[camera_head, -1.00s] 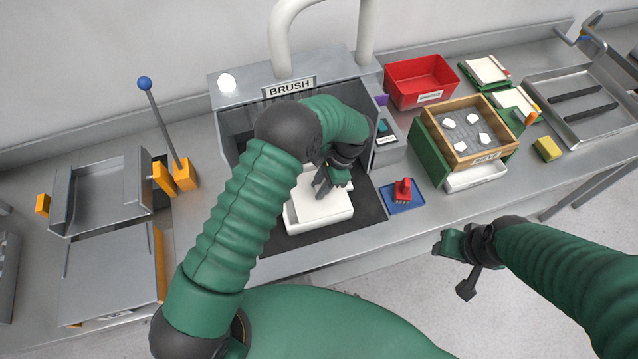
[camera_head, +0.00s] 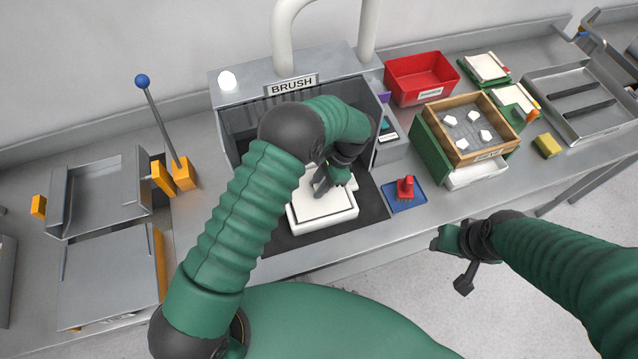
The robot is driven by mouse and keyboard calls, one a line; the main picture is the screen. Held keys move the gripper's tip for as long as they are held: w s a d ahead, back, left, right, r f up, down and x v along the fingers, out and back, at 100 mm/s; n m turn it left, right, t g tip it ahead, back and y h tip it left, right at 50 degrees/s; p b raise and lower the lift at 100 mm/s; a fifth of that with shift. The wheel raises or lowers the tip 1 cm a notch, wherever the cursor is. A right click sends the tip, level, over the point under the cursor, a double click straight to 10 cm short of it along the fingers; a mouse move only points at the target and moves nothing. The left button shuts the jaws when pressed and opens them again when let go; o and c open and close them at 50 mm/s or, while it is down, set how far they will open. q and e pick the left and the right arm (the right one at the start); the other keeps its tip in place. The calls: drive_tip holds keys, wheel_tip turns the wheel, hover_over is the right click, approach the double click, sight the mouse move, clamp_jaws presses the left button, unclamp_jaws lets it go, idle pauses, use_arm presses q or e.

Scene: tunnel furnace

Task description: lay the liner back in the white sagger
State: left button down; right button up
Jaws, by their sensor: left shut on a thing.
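The white sagger (camera_head: 325,228) sits on the dark floor of the brush booth. The pale liner (camera_head: 312,208) lies flat or nearly flat over it, with a dark outline along its edge; whether it is fully seated I cannot tell. My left gripper (camera_head: 321,190) is shut on the liner at its far side, and my wrist hides that part of the sagger. My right gripper (camera_head: 452,262) hangs in front of the bench, away from the sagger; its jaw gap is not clear.
A red brush on a blue mat (camera_head: 404,192) lies just right of the booth. A red bin (camera_head: 420,80) is behind. A blue-knobbed lever (camera_head: 160,125) stands at the left.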

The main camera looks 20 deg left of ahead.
use_arm(q)
drive_tip(key=shift+a+f, duration=0.15)
drive_tip(key=shift+a, duration=0.4)
drive_tip(key=shift+a+f, duration=0.1)
drive_tip(key=shift+f, duration=0.1)
drive_tip(key=shift+f+b, duration=0.2)
drive_tip(key=shift+b, duration=0.15)
drive_tip(key=shift+w+d+f+b, duration=0.1)
drive_tip(key=shift+d+f+b, duration=0.2)
drive_tip(key=shift+f+b, duration=0.5)
drive_tip(key=shift+f, duration=0.25)
drive_tip(key=shift+a, duration=0.45)
drive_tip(key=shift+f, duration=0.1)
use_arm(e)
drive_tip(key=shift+a+f, duration=0.3)
drive_tip(key=shift+f, duration=0.2)
drive_tip(key=shift+a+f, duration=0.25)
drive_tip(key=shift+f, duration=0.25)
use_arm(q)
drive_tip(key=shift+d+f, duration=0.3)
drive_tip(key=shift+f, duration=0.05)
use_arm(e)
drive_tip(key=shift+d+f, duration=0.25)
drive_tip(key=shift+f, duration=0.05)
